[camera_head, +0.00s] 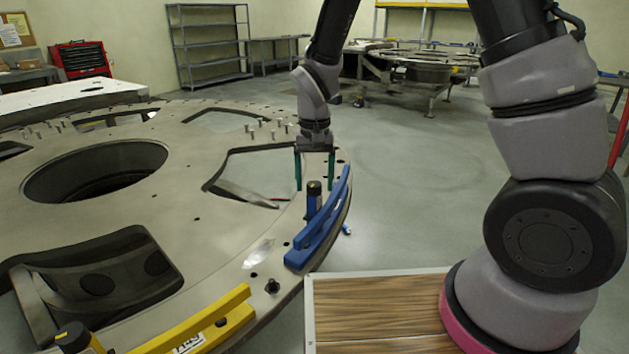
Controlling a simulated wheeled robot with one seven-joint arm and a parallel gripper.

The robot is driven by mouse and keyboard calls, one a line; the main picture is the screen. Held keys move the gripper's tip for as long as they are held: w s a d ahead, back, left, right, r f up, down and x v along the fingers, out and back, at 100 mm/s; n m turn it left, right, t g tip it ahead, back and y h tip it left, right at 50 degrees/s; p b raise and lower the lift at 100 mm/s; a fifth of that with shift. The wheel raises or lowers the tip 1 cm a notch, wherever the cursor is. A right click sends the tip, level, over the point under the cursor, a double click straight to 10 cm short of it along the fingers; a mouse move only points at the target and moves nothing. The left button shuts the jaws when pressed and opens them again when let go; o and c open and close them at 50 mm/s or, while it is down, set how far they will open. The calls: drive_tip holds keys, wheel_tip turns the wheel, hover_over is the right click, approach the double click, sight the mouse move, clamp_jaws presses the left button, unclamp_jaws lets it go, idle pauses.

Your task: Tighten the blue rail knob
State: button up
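The blue rail (318,230) lies along the right rim of the large round turret plate (210,205). Its knob (314,190) is a dark upright cylinder with a thin light band, on a blue base beside the rail. My gripper (315,186) points straight down over the knob. Its two green fingers are apart, one on each side of the knob, with visible gaps. The fingers appear open and hold nothing. I cannot tell exactly how deep the fingertips sit relative to the knob.
A yellow rail (205,322) with a dark-topped knob (73,338) is at the near edge. Several bolts (265,128) stand on the plate's far side. The plate has large openings (95,172). A wood-topped surface (375,308) is at the front. Open floor lies right of the plate.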

sight(315, 184)
wheel_tip(315, 184, up, 11)
idle(0.7)
